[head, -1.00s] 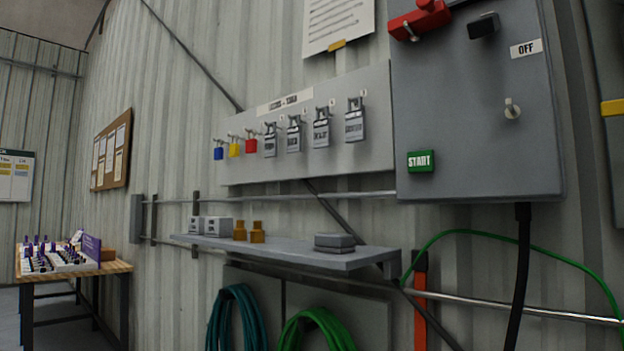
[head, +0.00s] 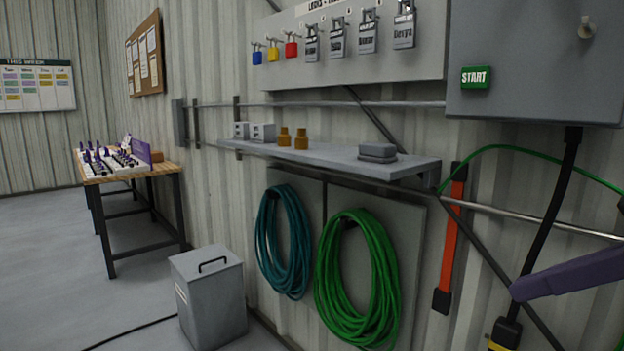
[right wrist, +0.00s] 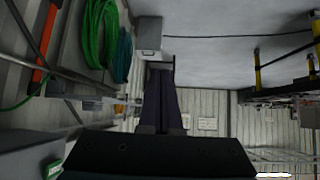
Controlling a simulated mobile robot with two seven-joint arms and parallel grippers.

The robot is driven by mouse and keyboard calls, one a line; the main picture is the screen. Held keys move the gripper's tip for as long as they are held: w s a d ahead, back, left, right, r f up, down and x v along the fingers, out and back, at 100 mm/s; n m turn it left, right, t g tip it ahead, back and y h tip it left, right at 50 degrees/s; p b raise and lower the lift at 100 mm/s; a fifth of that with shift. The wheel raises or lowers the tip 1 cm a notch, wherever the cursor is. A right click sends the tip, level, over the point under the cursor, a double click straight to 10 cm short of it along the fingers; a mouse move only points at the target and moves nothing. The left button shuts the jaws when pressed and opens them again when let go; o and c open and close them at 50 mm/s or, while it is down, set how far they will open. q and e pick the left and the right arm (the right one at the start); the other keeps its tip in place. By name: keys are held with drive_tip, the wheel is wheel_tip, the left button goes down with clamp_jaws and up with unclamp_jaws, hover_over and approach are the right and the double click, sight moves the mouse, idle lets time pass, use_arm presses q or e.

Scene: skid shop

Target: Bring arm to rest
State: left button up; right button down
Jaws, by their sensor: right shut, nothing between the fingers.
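My right gripper (head: 517,289) shows at the right edge of the head view as a purple tapered shape pointing left, in front of the wall below the grey control box (head: 535,95). In the right wrist view its two dark purple fingers (right wrist: 161,72) lie together, shut, with nothing held. Only the finger part shows in the head view; the rest of that arm is out of the picture. My left gripper is not in view.
A grey shelf (head: 330,160) with small boxes juts from the wall. Green (head: 335,285) and teal (head: 262,245) hoses hang below it. A grey lidded bin (head: 212,310) stands on the floor. A wooden table (head: 165,170) is at left. Open floor lies between.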

drive_tip(key=s+a+f+m+g+h+p, duration=0.2)
drive_tip(key=s+f+h, duration=0.15)
drive_tip(key=s, duration=0.65)
drive_tip(key=s+a+f+m+g+h+p, duration=0.1)
drive_tip(key=s+f+m+g+h+p, duration=0.3)
drive_tip(key=s, duration=0.6)
use_arm(q)
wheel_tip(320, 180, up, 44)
drive_tip(key=p, duration=3.6)
use_arm(e)
wheel_tip(320, 180, up, 37)
drive_tip(key=n+t+y, duration=0.1)
drive_tip(key=y, duration=0.1)
drive_tip(key=shift+s+d+t, duration=0.15)
drive_tip(key=shift+s+t, duration=0.15)
drive_tip(key=shift+s, duration=0.15)
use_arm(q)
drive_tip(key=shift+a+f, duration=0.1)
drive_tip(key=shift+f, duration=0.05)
